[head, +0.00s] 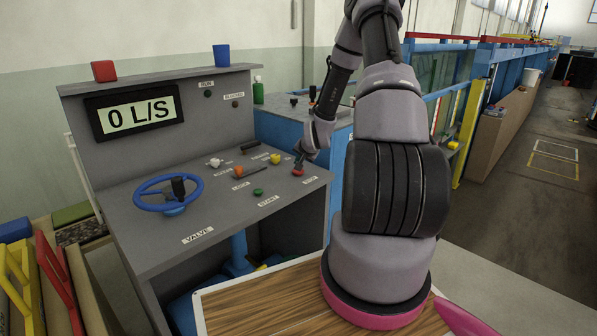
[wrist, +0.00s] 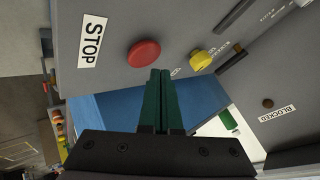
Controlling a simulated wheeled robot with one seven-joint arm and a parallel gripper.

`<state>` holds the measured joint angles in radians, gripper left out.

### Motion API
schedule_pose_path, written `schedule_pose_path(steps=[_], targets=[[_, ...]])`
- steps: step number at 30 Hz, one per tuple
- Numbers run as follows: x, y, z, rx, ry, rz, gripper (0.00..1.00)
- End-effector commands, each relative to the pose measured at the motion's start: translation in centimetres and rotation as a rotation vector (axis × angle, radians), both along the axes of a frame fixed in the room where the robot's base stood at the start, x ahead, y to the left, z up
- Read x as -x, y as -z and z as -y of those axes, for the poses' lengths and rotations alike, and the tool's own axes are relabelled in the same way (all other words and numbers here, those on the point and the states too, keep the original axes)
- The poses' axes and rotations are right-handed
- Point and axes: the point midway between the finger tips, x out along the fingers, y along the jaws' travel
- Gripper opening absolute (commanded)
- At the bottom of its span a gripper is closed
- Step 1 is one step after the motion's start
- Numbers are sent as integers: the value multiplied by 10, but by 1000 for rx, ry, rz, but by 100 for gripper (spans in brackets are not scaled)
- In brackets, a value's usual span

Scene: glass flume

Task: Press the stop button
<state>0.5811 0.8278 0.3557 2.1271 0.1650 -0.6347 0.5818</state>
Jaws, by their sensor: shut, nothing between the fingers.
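The stop button is a round red button on the sloped grey console. It shows in the head view (head: 297,172) near the panel's right edge, and in the wrist view (wrist: 144,55) beside a white STOP label (wrist: 92,40). My gripper (head: 299,160) is at the button in the head view, its tips just above it. In the wrist view my gripper's dark green fingers (wrist: 160,72) are together and empty, their tips just below and right of the button. I cannot tell whether they touch it.
The console also carries a blue valve wheel (head: 168,194), a green button (head: 258,192), a yellow knob (head: 275,158) and an orange knob (head: 238,170). The display (head: 135,112) reads 0 L/S.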

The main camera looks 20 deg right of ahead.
Motion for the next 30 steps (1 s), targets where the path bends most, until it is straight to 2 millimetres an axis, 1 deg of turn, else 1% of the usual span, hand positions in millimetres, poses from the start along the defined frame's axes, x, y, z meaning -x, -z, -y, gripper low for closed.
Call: schedule_pose_path(steps=[4, 15, 19, 23, 30], targets=[[0, -7, 0, 0, 0, 1, 0], [-1, -45, 0, 1, 1, 2, 0], [0, -56, 0, 0, 0, 1, 0], [0, -60, 0, 0, 0, 0, 0], [0, -60, 0, 0, 0, 0, 0]])
